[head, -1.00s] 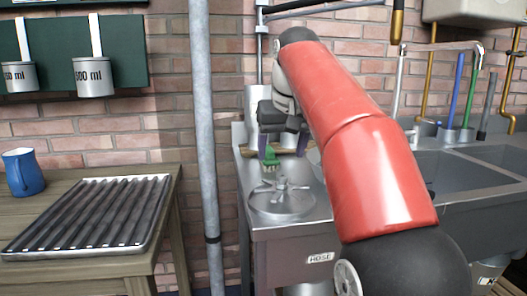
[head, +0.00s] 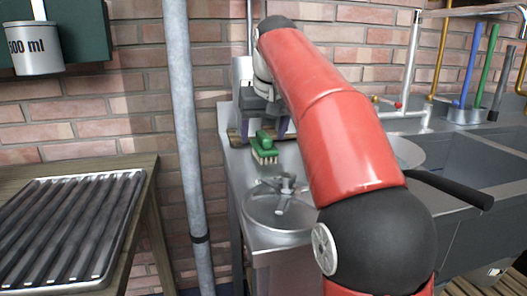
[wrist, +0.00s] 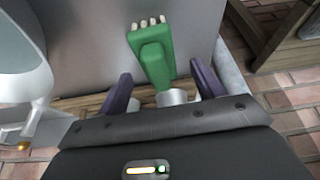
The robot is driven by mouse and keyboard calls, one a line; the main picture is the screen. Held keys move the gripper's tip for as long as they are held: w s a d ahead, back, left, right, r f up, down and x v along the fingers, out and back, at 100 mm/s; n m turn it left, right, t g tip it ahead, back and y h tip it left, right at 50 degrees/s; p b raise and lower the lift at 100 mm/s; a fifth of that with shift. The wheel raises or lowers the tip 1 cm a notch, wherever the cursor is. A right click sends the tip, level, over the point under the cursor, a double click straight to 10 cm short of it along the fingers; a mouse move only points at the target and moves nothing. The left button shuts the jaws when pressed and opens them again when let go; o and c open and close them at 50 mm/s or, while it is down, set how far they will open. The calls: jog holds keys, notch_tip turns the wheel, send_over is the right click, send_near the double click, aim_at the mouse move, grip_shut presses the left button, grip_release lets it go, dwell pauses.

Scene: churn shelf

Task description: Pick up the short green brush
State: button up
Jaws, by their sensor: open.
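The short green brush (head: 265,146) with pale bristles lies on the metal counter (head: 233,165), near its back left edge by the wall. In the wrist view the brush (wrist: 152,55) shows with its bristles at the far end and its narrower handle end pointing toward my gripper (wrist: 163,92). The two purple fingers are apart, one on each side of the handle end, with gaps between them and the brush.
A round metal disc with a raised hub (head: 283,207) sits on the counter in front of the brush. A grey vertical pipe (head: 186,120) stands left of the counter. A ribbed tray (head: 75,225) lies on the wooden table at left. A sink (head: 480,165) is at right.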

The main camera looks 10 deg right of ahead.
aim_at(264, 134)
jog(key=x, duration=0.3)
jog(key=shift+d+f+b, duration=0.1)
jog(key=shift+f+b, duration=0.05)
jog(key=shift+b, duration=0.15)
jog(key=c, duration=1.1)
notch_tip(264, 134, up, 10)
jog(key=p, duration=0.5)
jog(key=o, duration=0.4)
jog(key=shift+c, duration=1.4)
